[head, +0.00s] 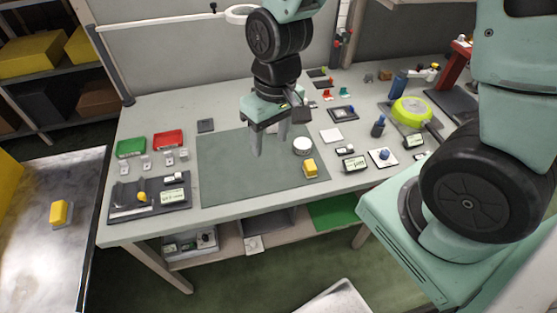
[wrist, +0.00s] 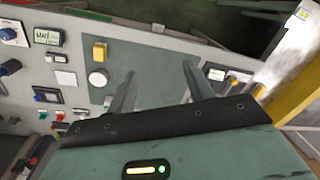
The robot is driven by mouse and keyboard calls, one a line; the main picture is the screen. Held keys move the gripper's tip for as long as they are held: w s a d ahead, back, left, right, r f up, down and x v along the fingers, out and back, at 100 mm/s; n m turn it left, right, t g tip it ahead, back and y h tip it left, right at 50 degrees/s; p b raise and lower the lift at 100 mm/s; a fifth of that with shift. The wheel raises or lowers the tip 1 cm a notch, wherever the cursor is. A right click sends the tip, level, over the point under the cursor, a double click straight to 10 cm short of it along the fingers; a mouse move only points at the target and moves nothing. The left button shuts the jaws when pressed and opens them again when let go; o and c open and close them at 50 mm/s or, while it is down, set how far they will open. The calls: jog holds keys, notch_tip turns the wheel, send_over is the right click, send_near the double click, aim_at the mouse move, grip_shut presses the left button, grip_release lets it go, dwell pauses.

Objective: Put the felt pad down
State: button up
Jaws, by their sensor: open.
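My gripper (head: 269,150) is open and empty above the grey-green mat (head: 225,170) on the workbench. In the wrist view its two fingers (wrist: 158,72) stand wide apart with only the mat (wrist: 150,55) behind them. I cannot tell for sure which thing is the felt pad. A small dark grey square (head: 205,125) lies flat just beyond the mat's back left corner. A thin white square (head: 331,135) lies right of the mat and also shows in the wrist view (wrist: 65,78).
A white round piece (head: 303,146) and a yellow block (head: 310,168) stand on the mat's right part. Green (head: 131,147) and red (head: 168,139) bins are at left. A yellow-green round pan (head: 411,111) is at right. The mat's left and front are clear.

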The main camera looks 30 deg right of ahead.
jog(key=s+a+r+n, duration=0.5)
jog(key=s+r, duration=0.3)
jog(key=s, duration=0.5)
jog(key=shift+a+r+n+h, duration=0.3)
jog(key=shift+a, duration=0.4)
jog(key=shift+w, duration=0.1)
notch_tip(320, 180, down, 6)
jog(key=b, duration=0.5)
jog(key=shift+r, duration=0.25)
